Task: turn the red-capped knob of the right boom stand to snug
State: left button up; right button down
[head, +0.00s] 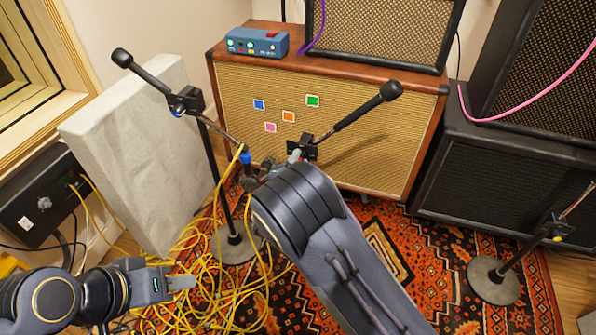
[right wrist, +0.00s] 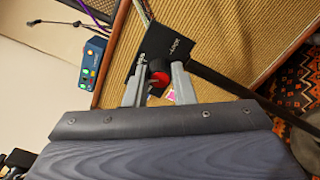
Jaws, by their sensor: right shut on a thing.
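The red-capped knob (right wrist: 158,80) shows in the right wrist view, on a black clutch block (right wrist: 170,45) of a boom stand. My right gripper (right wrist: 160,71) has one grey finger on each side of the knob and is shut on it. In the head view my right arm reaches to this block (head: 303,148), below a boom (head: 345,120) with a black microphone (head: 390,91). My forearm and wrist hide the knob and much of the stand there. My left gripper (head: 182,282) is at the lower left, away from the stands; its finger gap cannot be made out.
A third (head: 510,262) is at right. Yellow cables (head: 215,285) tangle on the patterned rug (head: 440,270). A tan-fronted amp (head: 400,150) stands behind, with a blue pedal box (head: 257,41) on top.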

jog(key=shift+f+m+b, duration=0.15)
jog(key=shift+m+b, duration=3.05)
jog(key=shift+b, duration=0.35)
jog(key=c, duration=1.2)
grip_release()
jog(key=p+v, duration=0.2)
jog(key=v, duration=0.5)
jog(key=shift+s+a, duration=0.15)
jog(key=shift+s, duration=0.2)
